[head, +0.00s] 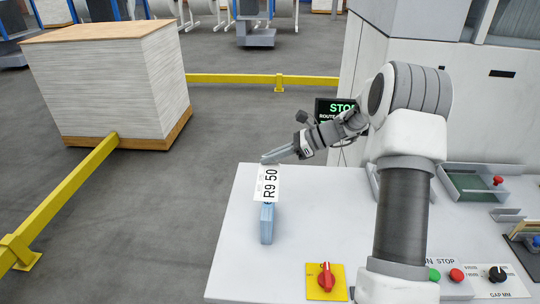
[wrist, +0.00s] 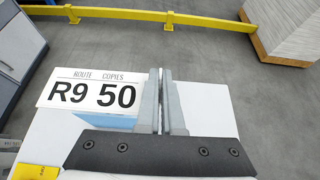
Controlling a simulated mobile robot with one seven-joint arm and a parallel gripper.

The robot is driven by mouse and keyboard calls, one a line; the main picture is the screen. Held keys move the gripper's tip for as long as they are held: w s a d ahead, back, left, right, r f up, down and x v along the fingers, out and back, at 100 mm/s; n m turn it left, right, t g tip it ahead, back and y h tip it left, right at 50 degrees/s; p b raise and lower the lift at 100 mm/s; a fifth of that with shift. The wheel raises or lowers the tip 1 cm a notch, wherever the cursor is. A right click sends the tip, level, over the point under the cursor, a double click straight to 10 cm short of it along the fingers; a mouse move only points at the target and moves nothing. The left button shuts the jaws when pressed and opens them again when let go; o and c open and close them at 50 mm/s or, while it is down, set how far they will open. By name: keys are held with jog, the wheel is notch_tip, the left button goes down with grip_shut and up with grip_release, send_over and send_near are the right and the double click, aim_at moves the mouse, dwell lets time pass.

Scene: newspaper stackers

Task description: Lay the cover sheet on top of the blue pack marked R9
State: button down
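The cover sheet (head: 267,183) is a white card printed "R9 50"; in the wrist view (wrist: 92,95) it also reads "ROUTE COPIES". My gripper (head: 268,158) is at the sheet's far edge, its two fingers (wrist: 164,100) almost together with the sheet's edge against them. It appears shut on the sheet. The blue pack (head: 267,225) stands on the white table, and the sheet overlaps its far end in the picture. Part of the pack shows blue below the sheet in the wrist view (wrist: 112,122). I cannot tell whether sheet and pack touch. No marking on the pack is readable.
The white table (head: 228,245) is clear left of the pack. A red knob on a yellow plate (head: 326,281) sits at the near edge. A green-floored tray (head: 478,187) and push buttons (head: 456,275) are at the right. A yellow rail (head: 260,79) and paper stack (head: 110,85) stand beyond.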

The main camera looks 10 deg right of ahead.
jog(key=shift+f+b, duration=1.3)
jog(key=shift+f, duration=1.8)
jog(key=shift+f, duration=0.35)
jog(key=c, duration=1)
grip_release()
jog(key=shift+d, duration=0.1)
